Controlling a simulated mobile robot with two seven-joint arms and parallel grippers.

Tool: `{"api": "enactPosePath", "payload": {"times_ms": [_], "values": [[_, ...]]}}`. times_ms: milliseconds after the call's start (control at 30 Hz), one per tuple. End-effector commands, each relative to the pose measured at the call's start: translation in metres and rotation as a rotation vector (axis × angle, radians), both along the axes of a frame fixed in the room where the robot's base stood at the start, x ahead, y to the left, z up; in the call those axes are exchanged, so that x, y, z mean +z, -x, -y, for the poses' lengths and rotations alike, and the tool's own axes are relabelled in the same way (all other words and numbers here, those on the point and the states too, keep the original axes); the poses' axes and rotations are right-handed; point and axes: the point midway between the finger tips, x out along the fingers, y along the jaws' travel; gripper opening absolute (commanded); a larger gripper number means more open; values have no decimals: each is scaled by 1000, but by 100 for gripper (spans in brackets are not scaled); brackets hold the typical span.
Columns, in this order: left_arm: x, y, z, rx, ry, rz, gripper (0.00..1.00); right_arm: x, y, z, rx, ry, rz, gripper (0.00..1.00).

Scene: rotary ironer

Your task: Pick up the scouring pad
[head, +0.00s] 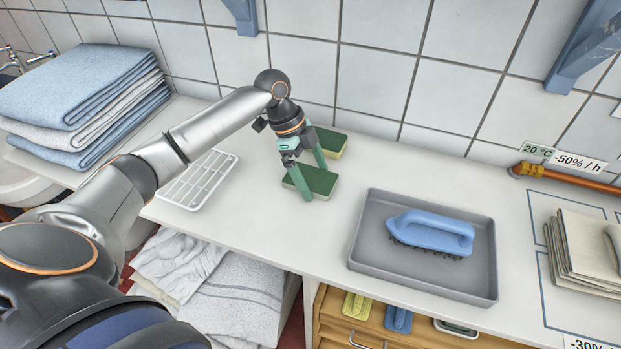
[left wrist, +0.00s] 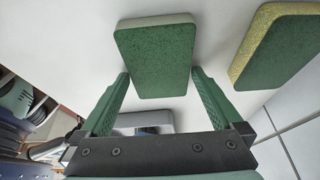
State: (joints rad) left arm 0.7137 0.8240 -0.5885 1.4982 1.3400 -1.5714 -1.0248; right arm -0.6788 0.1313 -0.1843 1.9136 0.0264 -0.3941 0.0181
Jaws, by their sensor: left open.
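A green scouring pad (head: 318,181) with a pale edge lies flat on the white counter. It shows in the left wrist view (left wrist: 155,55) at the top centre. A second green-topped pad with a yellow sponge body (head: 331,144) lies behind it, and at the right in the wrist view (left wrist: 283,50). My left gripper (head: 315,184) is open and points down over the nearer pad. Its fingers (left wrist: 160,74) stand on either side of that pad's near end in the wrist view. I cannot tell whether they touch it. My right gripper is not in view.
A white slatted rack (head: 200,180) lies left of the pads, with folded towels (head: 80,95) beyond. A grey tray (head: 365,246) holding a blue brush (head: 432,231) stands to the right. Folded cloths (head: 583,250) lie far right. The tiled wall is close behind.

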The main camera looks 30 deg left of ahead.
Motion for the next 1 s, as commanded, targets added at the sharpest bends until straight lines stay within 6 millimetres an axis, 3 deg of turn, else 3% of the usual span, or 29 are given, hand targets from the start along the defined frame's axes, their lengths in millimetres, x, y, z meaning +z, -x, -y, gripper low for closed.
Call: {"api": "enactPosePath", "payload": {"times_ms": [100, 667, 1000], "values": [[-1, 0, 0, 0, 0, 0, 99, 2, 0, 0, 0, 0, 0, 50], [-1, 0, 0, 0, 0, 1, 36, 2, 0, 0, 0, 0, 1, 50], [-1, -1, 0, 0, 0, 2, 35, -1, 0, 0, 0, 0, 1, 50]]}}
